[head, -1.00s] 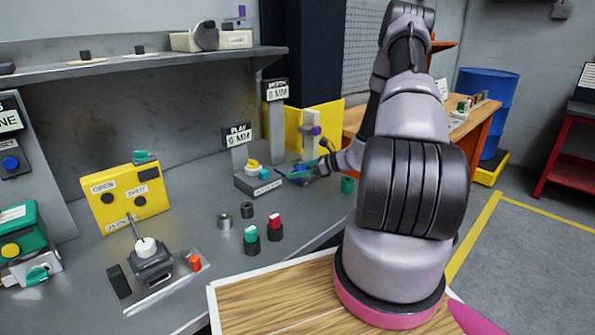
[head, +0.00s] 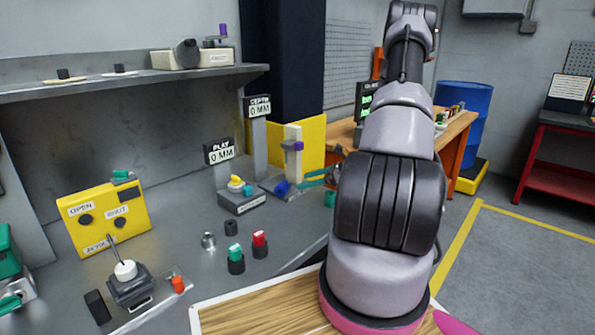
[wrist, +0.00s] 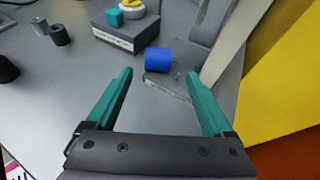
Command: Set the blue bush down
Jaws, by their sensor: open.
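The blue bush (head: 281,188) is a short cylinder at the foot of the DEPTH gauge (head: 258,130). In the wrist view the bush (wrist: 158,60) seems to lie on its side, on or against the gauge's grey base; I cannot tell which. My gripper (head: 312,177) is just right of the bush in the head view. In the wrist view its teal fingers (wrist: 160,77) are spread wide, with nothing between them. The bush is beyond the fingertips, apart from both.
The PLAY gauge block (head: 242,201) stands left of the bush, with a yellow and a teal part on it. A pale upright post (head: 292,160) and a yellow panel (head: 312,140) stand close behind. Red-topped (head: 260,240) and green-topped (head: 236,256) pieces stand nearer on the bench.

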